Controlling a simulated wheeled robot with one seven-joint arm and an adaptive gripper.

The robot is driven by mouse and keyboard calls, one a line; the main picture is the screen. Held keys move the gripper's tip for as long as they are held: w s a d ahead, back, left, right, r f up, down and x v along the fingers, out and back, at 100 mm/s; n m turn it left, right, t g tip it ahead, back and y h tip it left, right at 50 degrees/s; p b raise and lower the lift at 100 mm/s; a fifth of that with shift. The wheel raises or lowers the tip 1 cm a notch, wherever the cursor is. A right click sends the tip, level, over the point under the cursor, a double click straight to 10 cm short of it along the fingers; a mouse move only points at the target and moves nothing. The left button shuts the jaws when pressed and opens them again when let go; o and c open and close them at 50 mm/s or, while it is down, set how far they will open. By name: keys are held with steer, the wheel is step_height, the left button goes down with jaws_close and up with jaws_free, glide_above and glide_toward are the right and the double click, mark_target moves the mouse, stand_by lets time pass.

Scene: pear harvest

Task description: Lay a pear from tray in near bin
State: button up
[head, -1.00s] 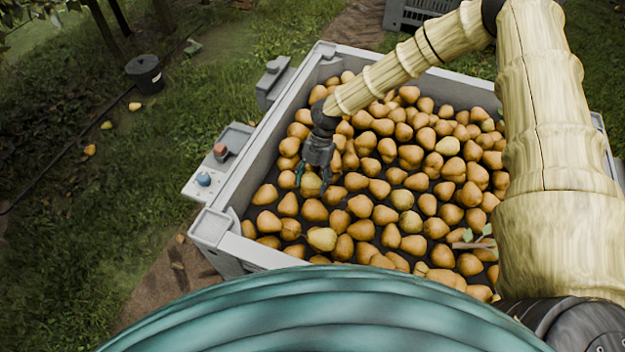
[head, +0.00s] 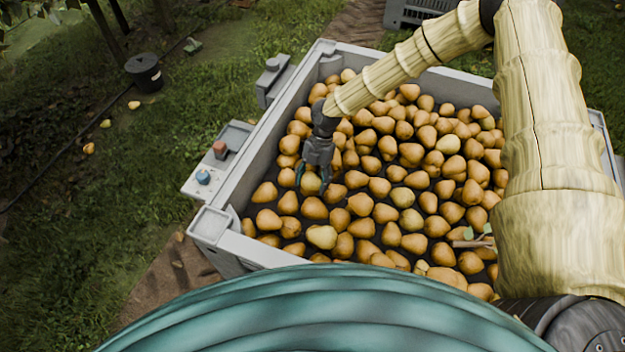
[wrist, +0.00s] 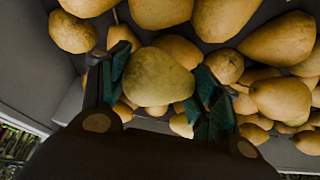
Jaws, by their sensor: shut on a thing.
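My gripper (head: 312,183) is down in the big grey bin (head: 262,184), near its left wall, among many brownish-yellow pears. In the wrist view the teal fingers (wrist: 160,88) are shut on a yellow-green pear (wrist: 157,76), one finger on each side of it. The held pear also shows between the fingers in the head view (head: 311,184). Other pears lie close around and behind it, so I cannot tell whether it still touches them. I cannot make out a separate tray.
A small side shelf on the bin's left holds a red-brown item (head: 220,148) and a blue item (head: 203,177). A twig with leaves (head: 474,240) lies on the pears at right. A black bucket (head: 145,72) and a few fallen pears are on the grass. Another grey crate (head: 415,12) stands behind.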

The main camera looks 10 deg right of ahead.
steer(key=shift+f+b, duration=0.65)
steer(key=shift+f, duration=0.55)
stand_by(0.9)
steer(key=o, duration=1.2)
steer(key=v, duration=1.2)
steer(key=shift+r, duration=0.1)
